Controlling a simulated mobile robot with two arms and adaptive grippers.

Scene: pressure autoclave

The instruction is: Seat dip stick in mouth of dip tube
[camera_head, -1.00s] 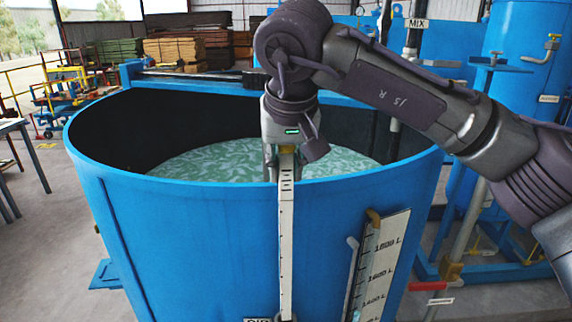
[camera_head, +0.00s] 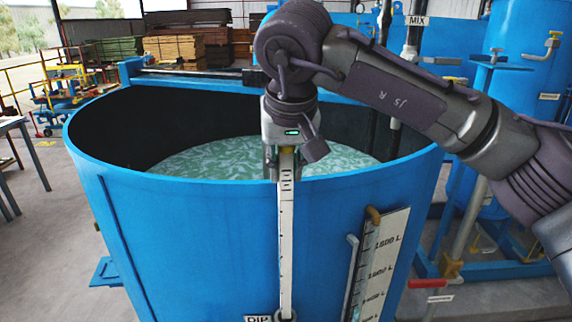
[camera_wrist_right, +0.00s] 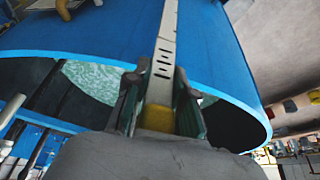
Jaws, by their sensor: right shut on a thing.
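The dip stick (camera_head: 286,235) is a long, narrow white strip with dark marks near its top. It hangs about upright in front of the tank's outer wall. My right gripper (camera_head: 285,158) is shut on its upper end, at the tank rim. In the right wrist view the stick (camera_wrist_right: 166,45) runs away between the two fingers (camera_wrist_right: 160,105), with a yellow part (camera_wrist_right: 157,118) at its near end. A DIP label (camera_head: 257,319) and a pale collar (camera_head: 288,315), seemingly the dip tube's mouth, show at the bottom edge. I cannot tell whether the stick's tip is inside. My left gripper is out of view.
The open blue tank (camera_head: 190,220) holds pale green liquid (camera_head: 215,158). A white level gauge board (camera_head: 385,260) with litre marks and a pipe stands right of the stick. A pipe with a red handle (camera_head: 428,283) is further right. Blue vessels and stacked timber stand behind.

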